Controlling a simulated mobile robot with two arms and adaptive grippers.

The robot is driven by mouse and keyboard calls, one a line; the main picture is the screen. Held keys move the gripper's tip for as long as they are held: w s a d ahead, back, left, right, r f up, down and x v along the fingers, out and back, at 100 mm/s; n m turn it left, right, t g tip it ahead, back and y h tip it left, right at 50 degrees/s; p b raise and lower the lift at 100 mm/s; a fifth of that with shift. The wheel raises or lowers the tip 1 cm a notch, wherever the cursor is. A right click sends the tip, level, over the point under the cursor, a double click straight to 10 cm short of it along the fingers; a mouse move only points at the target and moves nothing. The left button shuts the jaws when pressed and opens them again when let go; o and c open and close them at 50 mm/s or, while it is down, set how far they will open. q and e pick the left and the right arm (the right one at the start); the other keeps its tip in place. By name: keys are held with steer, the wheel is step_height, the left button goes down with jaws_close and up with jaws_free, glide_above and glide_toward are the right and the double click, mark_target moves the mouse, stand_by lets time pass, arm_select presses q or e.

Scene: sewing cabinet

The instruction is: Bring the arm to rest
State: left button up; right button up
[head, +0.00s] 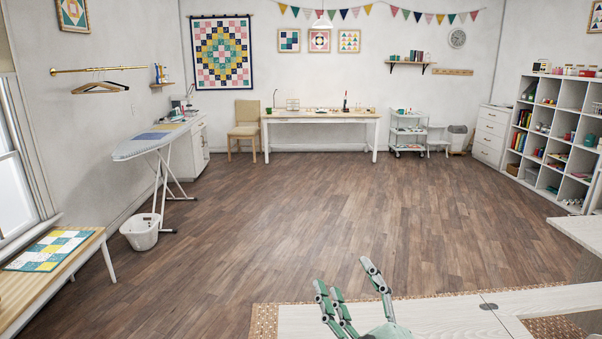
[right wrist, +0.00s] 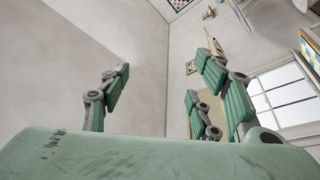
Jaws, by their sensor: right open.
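My right gripper (head: 345,283) shows at the bottom of the head view, with its green fingers spread open and pointing up and away. It is empty. In the head view it overlaps the pale wooden tabletop (head: 440,314) at the front; I cannot tell how high above it the gripper is. My left gripper is not in either view.
A wide wooden floor (head: 300,220) is clear ahead. An ironing board (head: 150,143) and a white basket (head: 140,232) stand at the left, behind a bench (head: 22,290). A long table (head: 320,118) stands at the far wall. A cubby shelf (head: 565,125) lines the right side.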

steer(key=s+d+f+m+g+h, duration=0.3)
steer(key=s+d+f+m+g, duration=0.15)
steer(key=f, duration=0.65)
steer(key=s+d+f+m+g+h, duration=0.4)
steer(key=d+f, duration=0.2)
steer(key=f, duration=0.5)
steer(key=s+d+f+m+g+y, duration=0.1)
steer(key=s+f+g, duration=0.4)
steer(key=s, duration=0.5)
steer(key=s+f+m+g, duration=0.1)
steer(key=s+f+g, duration=0.4)
steer(key=s, duration=0.4)
step_height(320, 180, down, 28)
steer(key=s+r, duration=0.1)
steer(key=s, duration=0.1)
steer(key=s+d+f, duration=0.3)
steer(key=s+f, duration=1.3)
steer(key=shift+s+d+n+g, duration=0.2)
steer(key=shift+s+n+g, duration=0.15)
steer(key=shift+g, duration=0.1)
